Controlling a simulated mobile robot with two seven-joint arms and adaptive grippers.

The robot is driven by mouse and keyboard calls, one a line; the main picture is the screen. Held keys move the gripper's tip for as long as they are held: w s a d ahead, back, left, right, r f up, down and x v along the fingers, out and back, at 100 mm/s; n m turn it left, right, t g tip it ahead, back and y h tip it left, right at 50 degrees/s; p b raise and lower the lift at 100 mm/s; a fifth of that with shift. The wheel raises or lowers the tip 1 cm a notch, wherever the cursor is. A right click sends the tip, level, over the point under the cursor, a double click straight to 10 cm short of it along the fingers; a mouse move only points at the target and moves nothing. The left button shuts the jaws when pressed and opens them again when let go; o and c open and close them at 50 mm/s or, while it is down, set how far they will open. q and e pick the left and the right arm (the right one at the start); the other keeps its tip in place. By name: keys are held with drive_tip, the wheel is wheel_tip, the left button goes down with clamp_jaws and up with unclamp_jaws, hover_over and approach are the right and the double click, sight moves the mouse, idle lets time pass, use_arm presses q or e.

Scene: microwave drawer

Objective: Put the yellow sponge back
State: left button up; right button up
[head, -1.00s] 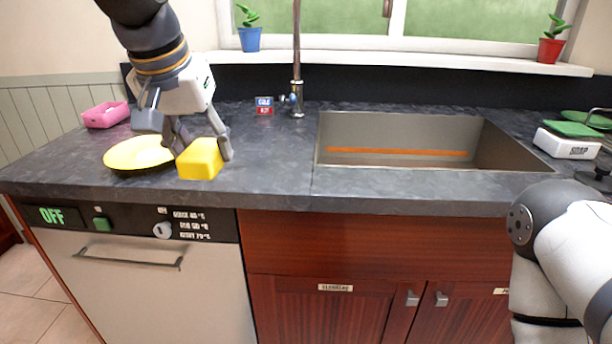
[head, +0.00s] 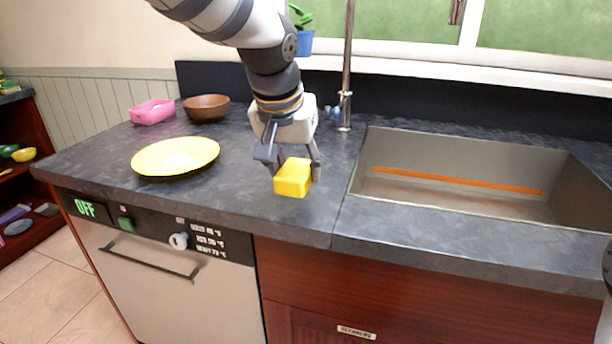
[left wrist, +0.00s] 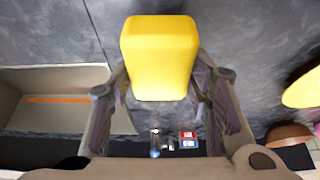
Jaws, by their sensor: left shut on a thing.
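The yellow sponge (head: 293,178) is a small block held between the fingers of my left gripper (head: 290,168), over the counter just left of the sink. In the left wrist view the sponge (left wrist: 160,55) sits between both fingers (left wrist: 160,95), which are shut on it. I cannot tell how far above the counter it is. My right gripper is not in view; only a sliver of what may be my right arm shows at the right edge of the head view.
A yellow plate (head: 176,156), a brown bowl (head: 206,106) and a pink container (head: 153,111) stand on the counter (head: 90,160) to the left. The sink (head: 440,205) with an orange strip (head: 458,180) is at right. The faucet (head: 346,80) rises behind the gripper.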

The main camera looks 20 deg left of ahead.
use_arm(q)
drive_tip(key=x, duration=0.4)
drive_tip(key=shift+s+d, duration=0.15)
drive_tip(key=shift+d, duration=0.05)
drive_tip(key=shift+s+f, duration=0.15)
drive_tip(key=shift+f, duration=0.15)
drive_tip(key=shift+s+a+r, duration=0.15)
drive_tip(key=shift+s+r, duration=0.05)
drive_tip(key=shift+s, duration=0.15)
drive_tip(key=shift+w+f, duration=0.1)
drive_tip(key=shift+f, duration=0.05)
drive_tip(key=o, duration=0.6)
drive_tip(key=shift+w+f, duration=0.1)
drive_tip(key=shift+c, duration=0.2)
drive_tip(key=o, duration=0.4)
drive_tip(key=shift+o, duration=0.2)
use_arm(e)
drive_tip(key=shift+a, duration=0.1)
